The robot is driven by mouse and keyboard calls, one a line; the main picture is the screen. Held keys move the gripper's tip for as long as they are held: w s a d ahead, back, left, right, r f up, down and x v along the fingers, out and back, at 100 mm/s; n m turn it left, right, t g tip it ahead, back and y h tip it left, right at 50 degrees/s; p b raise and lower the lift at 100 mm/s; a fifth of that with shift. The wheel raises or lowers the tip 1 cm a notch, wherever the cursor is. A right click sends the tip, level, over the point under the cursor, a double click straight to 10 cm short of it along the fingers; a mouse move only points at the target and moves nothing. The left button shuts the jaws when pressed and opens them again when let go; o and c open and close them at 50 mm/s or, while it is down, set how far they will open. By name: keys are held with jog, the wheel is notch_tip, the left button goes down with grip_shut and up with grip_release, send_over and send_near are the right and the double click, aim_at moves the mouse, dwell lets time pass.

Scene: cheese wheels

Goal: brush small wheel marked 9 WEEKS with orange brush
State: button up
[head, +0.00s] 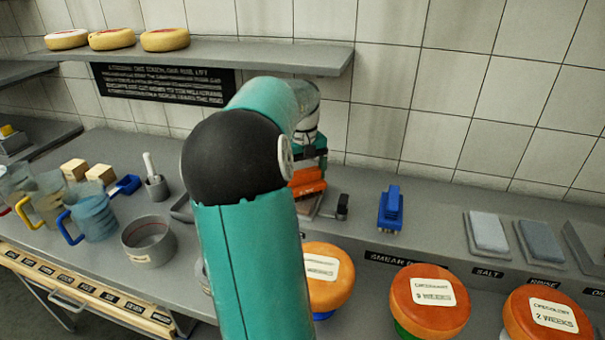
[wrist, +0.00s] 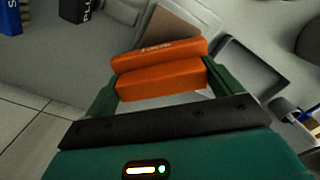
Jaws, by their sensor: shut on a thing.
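The orange brush (head: 308,182) is at the back of the counter, partly hidden behind my arm. In the wrist view the orange brush (wrist: 160,75) lies between my green fingers. My gripper (wrist: 160,88) is shut on it. The brush's underside is hidden, so I cannot tell whether it touches the counter. An orange cheese wheel (head: 430,300), whose label seems to read 9 WEEKS, sits on a green support at the front, to the right of my arm. My gripper is behind and left of this wheel, well apart from it.
Another wheel (head: 330,290) is partly behind my arm; a wheel marked 2 WEEKS (head: 547,318) is at right. A blue brush (head: 390,210) stands behind the wheels. Jugs (head: 92,218) and a grey pot (head: 148,243) are at left. A shelf (head: 250,57) hangs above.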

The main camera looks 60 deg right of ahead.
aim_at(303, 173)
jog(key=shift+r, duration=3.45)
